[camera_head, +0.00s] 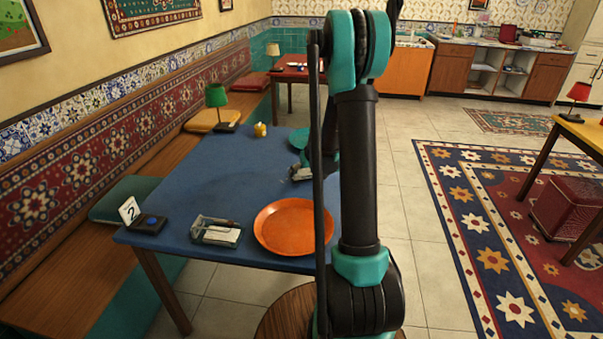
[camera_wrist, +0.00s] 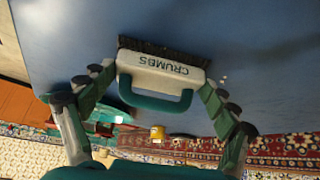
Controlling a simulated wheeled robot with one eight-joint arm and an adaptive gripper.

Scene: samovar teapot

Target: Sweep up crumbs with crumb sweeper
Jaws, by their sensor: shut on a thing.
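The crumb sweeper (camera_wrist: 165,75), a pale block lettered CRUMBS with dark bristles and a green handle, sits between the fingers of my gripper (camera_wrist: 160,82) in the wrist view. My gripper is shut on it from both sides. The bristles face the blue table (camera_wrist: 240,35); I cannot tell whether they touch it. A few small pale crumbs (camera_wrist: 223,77) lie just right of the sweeper in the wrist view. In the head view, my arm largely hides the gripper above the right side of the blue table (camera_head: 190,185), and I cannot make out crumbs there.
An orange plate (camera_head: 293,248) and a napkin holder (camera_head: 216,233) lie at the table's near edge. The table's middle is clear.

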